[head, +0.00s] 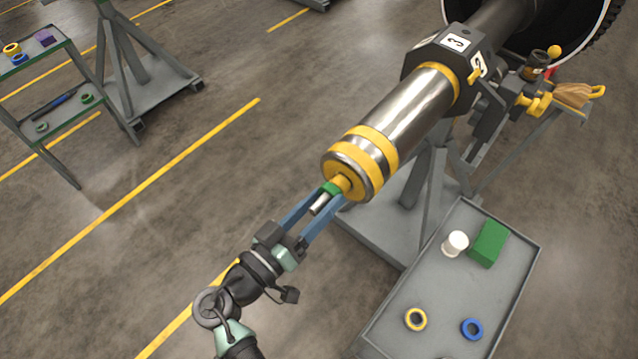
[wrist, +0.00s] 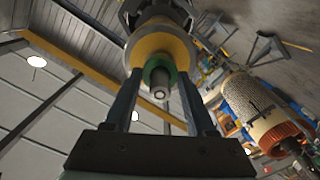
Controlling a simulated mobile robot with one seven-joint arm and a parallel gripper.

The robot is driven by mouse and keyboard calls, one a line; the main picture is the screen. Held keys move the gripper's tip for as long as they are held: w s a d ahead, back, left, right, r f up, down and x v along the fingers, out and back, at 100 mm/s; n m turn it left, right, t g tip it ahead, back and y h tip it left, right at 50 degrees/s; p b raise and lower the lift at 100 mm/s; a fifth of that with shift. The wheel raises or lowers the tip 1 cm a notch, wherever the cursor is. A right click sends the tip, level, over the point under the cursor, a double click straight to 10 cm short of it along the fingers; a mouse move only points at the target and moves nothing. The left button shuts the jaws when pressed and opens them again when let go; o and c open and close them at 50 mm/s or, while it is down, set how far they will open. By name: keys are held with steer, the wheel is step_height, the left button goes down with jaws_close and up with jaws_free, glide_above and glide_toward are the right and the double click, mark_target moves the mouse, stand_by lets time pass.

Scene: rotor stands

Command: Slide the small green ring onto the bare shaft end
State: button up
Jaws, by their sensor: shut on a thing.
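The small green ring (head: 330,187) is around the bare shaft end (head: 319,205), whose silver tip sticks out through it towards me. In the wrist view the ring (wrist: 152,70) circles the shaft, with the tip (wrist: 160,93) nearer the camera and a yellow collar (wrist: 150,48) behind. My gripper (head: 335,193) is shut on the ring, its long blue fingers on either side of the shaft. The shaft comes out of a polished rotor (head: 402,112) with yellow bands. I cannot tell whether the ring touches the yellow collar.
A shelf cart (head: 62,112) at left carries more rings. A grey stand (head: 397,226) supports the rotor. The left floor is open.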

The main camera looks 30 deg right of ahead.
steer(key=o, duration=1.5)
steer(key=shift+b+v, duration=0.6)
steer(key=shift+v, duration=3.9)
